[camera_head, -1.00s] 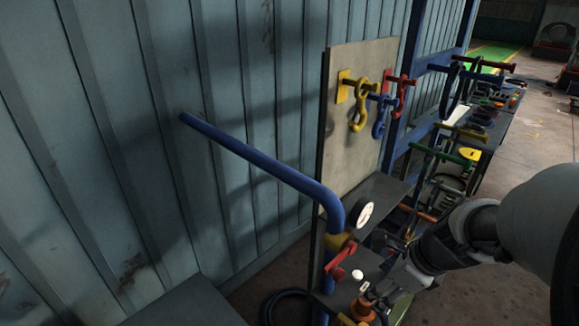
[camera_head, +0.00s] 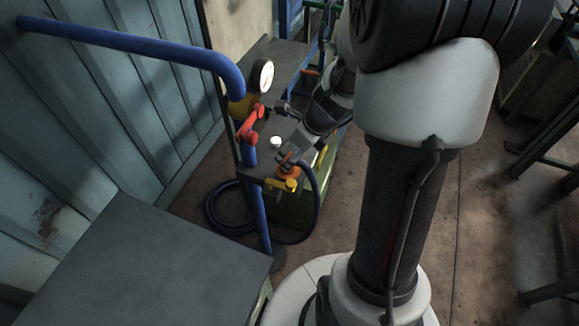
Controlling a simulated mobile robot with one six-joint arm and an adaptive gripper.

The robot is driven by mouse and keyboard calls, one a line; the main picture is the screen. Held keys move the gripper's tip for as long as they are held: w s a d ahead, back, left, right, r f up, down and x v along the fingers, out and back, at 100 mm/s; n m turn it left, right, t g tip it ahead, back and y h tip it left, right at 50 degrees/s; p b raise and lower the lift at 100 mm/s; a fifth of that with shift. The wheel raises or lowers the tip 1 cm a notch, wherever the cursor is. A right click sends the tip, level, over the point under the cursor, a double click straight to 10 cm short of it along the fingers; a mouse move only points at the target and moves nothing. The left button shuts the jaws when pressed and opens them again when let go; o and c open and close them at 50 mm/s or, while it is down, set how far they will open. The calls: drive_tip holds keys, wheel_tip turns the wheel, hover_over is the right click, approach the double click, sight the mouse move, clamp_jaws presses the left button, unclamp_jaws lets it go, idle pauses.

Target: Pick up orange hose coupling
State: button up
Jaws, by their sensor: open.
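The orange hose coupling (camera_head: 289,171) sits at the near end of a small dark bench, just above a yellow lever. It is small in view and partly covered by my gripper. My gripper (camera_head: 286,158) is open and comes down at the coupling from the upper right. Its fingertips overlap the coupling in the picture. I cannot tell whether they touch it or stand around it.
A blue pipe (camera_head: 140,45) with a red lever (camera_head: 250,124) stands left of the coupling, with a white gauge (camera_head: 263,76) behind. A blue hose (camera_head: 318,205) hangs down and coils on the floor. A grey bench top (camera_head: 140,265) lies front left.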

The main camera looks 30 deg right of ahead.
sight(289, 156)
drive_tip(key=b+x, duration=0.3)
drive_tip(key=x, duration=0.2)
drive_tip(key=shift+s+f+b, duration=0.15)
drive_tip(key=shift+f+b, duration=0.15)
drive_tip(key=shift+r, duration=0.15)
drive_tip(key=shift+c, duration=0.5)
drive_tip(key=c, duration=1.2)
drive_tip(key=shift+r+p, duration=0.45)
drive_tip(key=shift+r, duration=0.05)
drive_tip(key=shift+c, duration=0.6)
wheel_tip(289, 156, up, 19)
drive_tip(key=p, duration=1)
clamp_jaws()
